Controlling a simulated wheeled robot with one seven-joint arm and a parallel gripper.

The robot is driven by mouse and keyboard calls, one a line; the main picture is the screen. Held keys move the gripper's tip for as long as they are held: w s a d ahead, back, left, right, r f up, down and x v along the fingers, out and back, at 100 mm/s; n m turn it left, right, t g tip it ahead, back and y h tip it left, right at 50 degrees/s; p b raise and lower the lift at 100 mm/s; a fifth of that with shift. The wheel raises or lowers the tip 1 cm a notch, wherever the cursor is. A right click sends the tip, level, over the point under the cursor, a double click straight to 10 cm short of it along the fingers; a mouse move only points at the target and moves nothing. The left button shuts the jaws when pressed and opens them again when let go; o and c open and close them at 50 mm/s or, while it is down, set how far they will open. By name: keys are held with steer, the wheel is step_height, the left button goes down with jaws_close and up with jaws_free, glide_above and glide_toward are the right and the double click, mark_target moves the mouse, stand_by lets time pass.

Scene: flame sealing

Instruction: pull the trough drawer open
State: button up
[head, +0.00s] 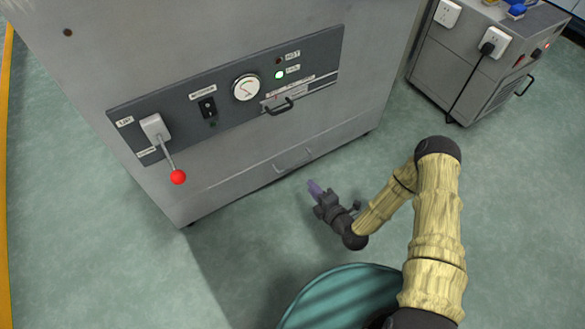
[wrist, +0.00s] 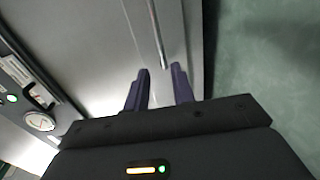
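The trough drawer (head: 255,172) appears to be the low, flush front in the grey cabinet's lower face, with a slim grey bar handle (head: 293,160). The drawer looks shut. In the wrist view the handle (wrist: 157,35) is a long thin bar ahead of the fingertips, roughly in line with the gap between them. My gripper (head: 315,188) has purple fingers and is just in front of the cabinet, below and right of the handle, apart from it. In the wrist view my gripper (wrist: 160,72) is open, with nothing between its fingers.
Above is a dark control panel (head: 230,95) with a red-knobbed lever (head: 177,177), a gauge (head: 246,87) and a black handle (head: 279,107). A grey wheeled unit (head: 455,75) stands at upper right. A teal round object (head: 340,295) is in front. The green floor between is clear.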

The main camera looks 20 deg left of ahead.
mark_target(293, 165)
steer(key=b+x, duration=0.7)
steer(key=x, duration=0.6)
steer(key=shift+w+a, duration=0.1)
steer(key=shift+w, duration=0.15)
steer(key=shift+c, duration=0.5)
jaws_close()
